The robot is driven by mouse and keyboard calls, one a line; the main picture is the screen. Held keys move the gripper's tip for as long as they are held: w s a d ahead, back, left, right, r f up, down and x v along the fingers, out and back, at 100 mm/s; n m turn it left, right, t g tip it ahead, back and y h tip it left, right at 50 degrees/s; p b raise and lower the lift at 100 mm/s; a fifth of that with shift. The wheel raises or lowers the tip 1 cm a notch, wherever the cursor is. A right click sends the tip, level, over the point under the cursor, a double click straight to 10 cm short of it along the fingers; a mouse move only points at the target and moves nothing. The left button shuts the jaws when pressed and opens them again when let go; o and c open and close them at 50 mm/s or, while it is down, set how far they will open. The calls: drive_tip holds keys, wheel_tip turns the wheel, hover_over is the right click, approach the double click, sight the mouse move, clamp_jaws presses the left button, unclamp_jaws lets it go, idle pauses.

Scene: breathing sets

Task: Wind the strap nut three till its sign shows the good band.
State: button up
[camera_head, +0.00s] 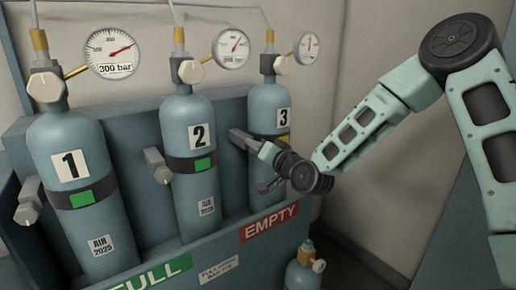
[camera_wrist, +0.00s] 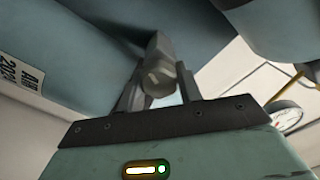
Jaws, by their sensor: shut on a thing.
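Cylinder three (camera_head: 268,110) stands at the right of the rack. Its dark strap carries a small sign (camera_head: 284,139) that shows yellow, partly cut off by the cylinder's curve. In the wrist view, the grey strap nut three (camera_wrist: 158,68) sits between the two fingers of my gripper (camera_wrist: 158,92). My gripper is shut on it, with a finger on each side. In the head view, my gripper reaches in from the right, in front of cylinder three's strap, and the hold itself is hard to make out there.
Cylinder one (camera_head: 70,150) and cylinder two (camera_head: 190,125) stand to the left with green signs. Their strap nuts (camera_head: 28,203) (camera_head: 157,166) jut out. Gauges (camera_head: 110,52) sit above. A small cylinder (camera_head: 302,275) stands on the floor. The rack's front wall (camera_head: 215,245) is below.

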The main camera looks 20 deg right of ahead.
drive_tip(key=o, duration=0.7)
drive_tip(key=p+v, duration=1.6)
drive_tip(key=v, duration=0.1)
drive_tip(key=shift+s, duration=0.2)
